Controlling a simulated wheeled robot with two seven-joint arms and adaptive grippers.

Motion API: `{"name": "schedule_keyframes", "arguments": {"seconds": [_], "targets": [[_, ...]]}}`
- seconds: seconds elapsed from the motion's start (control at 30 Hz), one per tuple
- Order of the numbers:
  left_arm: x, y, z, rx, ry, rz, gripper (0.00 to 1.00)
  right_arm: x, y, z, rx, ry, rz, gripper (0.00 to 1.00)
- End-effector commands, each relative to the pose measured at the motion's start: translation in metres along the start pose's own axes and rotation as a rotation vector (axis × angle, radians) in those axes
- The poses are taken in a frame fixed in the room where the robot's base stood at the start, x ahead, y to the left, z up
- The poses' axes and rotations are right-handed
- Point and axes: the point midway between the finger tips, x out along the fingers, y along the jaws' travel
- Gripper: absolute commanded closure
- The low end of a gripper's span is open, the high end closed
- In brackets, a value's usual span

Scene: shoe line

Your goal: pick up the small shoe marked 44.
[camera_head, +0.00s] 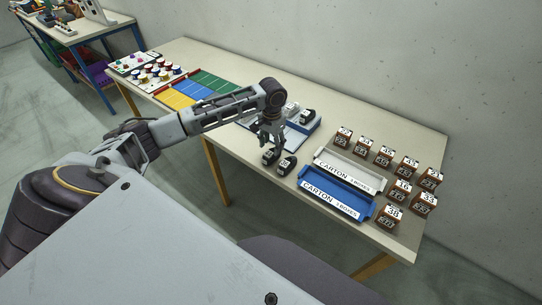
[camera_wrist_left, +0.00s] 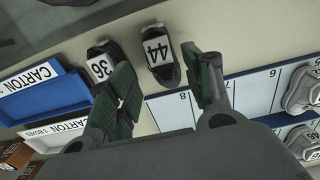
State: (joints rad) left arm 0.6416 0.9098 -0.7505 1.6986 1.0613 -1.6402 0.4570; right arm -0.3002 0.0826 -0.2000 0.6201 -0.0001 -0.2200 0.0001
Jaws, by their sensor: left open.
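The small dark shoe marked 44 (camera_wrist_left: 158,54) lies on the bare table, its white label facing up in the left wrist view. In the head view it is the left one of two dark shoes, the shoe 44 (camera_head: 269,157). Another dark shoe, marked 36 (camera_wrist_left: 103,67), lies beside it, on the carton-tray side. My left gripper (camera_head: 268,140) is open and empty over the table near shoe 44. In the left wrist view the left gripper's fingers (camera_wrist_left: 163,88) stand apart; one finger overlaps part of shoe 36, and shoe 44 shows between and beyond them. My right gripper is out of view.
A white carton tray (camera_head: 349,172) and a blue carton tray (camera_head: 336,194) lie to the right. Several numbered boxes (camera_head: 390,217) stand beyond them. A numbered board (camera_wrist_left: 254,94) with grey shoes (camera_wrist_left: 302,92) lies close by. Coloured panels (camera_head: 198,88) are further left.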

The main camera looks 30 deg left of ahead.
Motion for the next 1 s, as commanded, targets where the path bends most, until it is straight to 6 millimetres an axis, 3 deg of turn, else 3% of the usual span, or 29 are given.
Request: {"name": "schedule_keyframes", "arguments": {"seconds": [0.2,0.67,1.0], "targets": [[0.014,0.000,0.000,0.000,0.001,0.000,0.49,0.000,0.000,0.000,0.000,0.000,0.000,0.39],[0.019,-0.001,0.000,0.000,-0.001,-0.001,0.49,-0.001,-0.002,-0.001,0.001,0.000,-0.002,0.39],[0.053,-0.003,0.000,0.001,-0.001,0.000,0.49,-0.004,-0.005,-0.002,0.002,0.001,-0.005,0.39]]}}
